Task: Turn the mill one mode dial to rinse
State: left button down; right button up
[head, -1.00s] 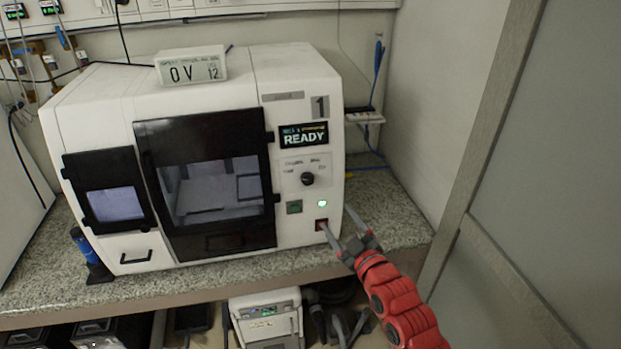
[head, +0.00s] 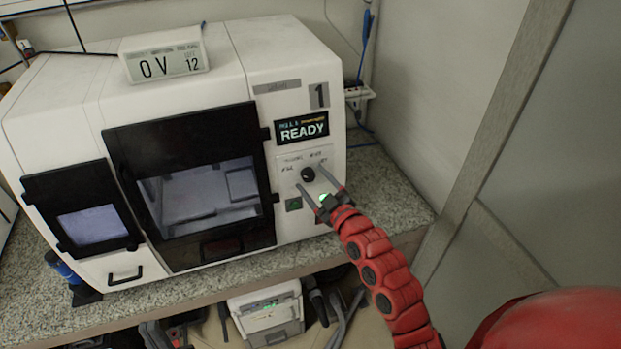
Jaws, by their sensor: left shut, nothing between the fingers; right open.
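The mill marked 1 (head: 232,62) is a white machine on a granite counter. Its black round mode dial (head: 308,174) sits on a light panel at the right of its front, below a display (head: 301,129) reading READY. Small labels surround the dial, too blurred to read, and I cannot tell which one it points at. My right gripper (head: 309,176) is open, its two fingers reaching up from the lower right, one tip at each side of the dial. I cannot tell whether they touch it. My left gripper is out of view.
Below the dial are a green-lit button (head: 326,199), partly behind my gripper, and a dark green square button (head: 294,204). A black-framed window door (head: 125,143) lies to the left. A small calendar block (head: 165,54) stands on top. A wall and cabinet panel (head: 520,130) bound the right.

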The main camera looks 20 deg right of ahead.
jog(key=shift+c, duration=1)
grip_shut()
